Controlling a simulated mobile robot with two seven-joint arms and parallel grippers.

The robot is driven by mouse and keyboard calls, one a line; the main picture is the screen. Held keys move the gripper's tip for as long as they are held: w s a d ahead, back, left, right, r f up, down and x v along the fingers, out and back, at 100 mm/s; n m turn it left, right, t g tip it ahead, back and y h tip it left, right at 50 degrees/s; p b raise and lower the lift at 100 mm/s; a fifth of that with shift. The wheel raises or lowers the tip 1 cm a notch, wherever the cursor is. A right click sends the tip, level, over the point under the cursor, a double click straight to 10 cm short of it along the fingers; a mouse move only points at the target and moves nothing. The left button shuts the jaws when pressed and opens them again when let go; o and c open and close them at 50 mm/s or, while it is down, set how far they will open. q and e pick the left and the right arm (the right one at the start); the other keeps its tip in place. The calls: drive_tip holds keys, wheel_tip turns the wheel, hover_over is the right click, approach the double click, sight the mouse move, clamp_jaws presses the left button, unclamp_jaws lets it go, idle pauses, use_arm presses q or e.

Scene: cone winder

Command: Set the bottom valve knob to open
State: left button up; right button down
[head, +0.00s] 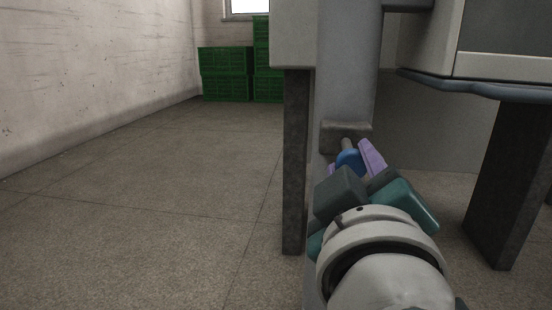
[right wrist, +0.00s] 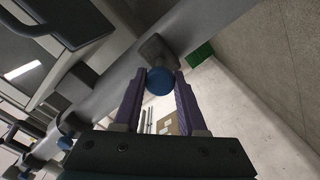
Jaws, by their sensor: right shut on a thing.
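The bottom valve knob (head: 349,160) is blue and sits on a short stem low on the grey column of the machine. In the right wrist view the knob (right wrist: 160,81) lies between the two purple fingertips. My right gripper (head: 362,158) is shut on the knob; in the right wrist view the gripper (right wrist: 158,88) has a finger on each side of it. The arm hides part of the knob in the head view. I cannot tell the valve's setting. My left gripper is not in view.
The grey machine column (head: 345,70) rises behind the knob, with dark legs (head: 294,160) beside it. Green crates (head: 226,75) are stacked by the far wall. The floor to the left is clear. More blue knobs (right wrist: 72,123) show in the right wrist view.

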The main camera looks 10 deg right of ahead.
drive_tip(key=c, duration=0.6)
unclamp_jaws()
drive_tip(key=shift+o, duration=0.7)
drive_tip(key=p+v, duration=0.2)
drive_tip(key=v, duration=0.8)
drive_tip(key=shift+r, duration=0.15)
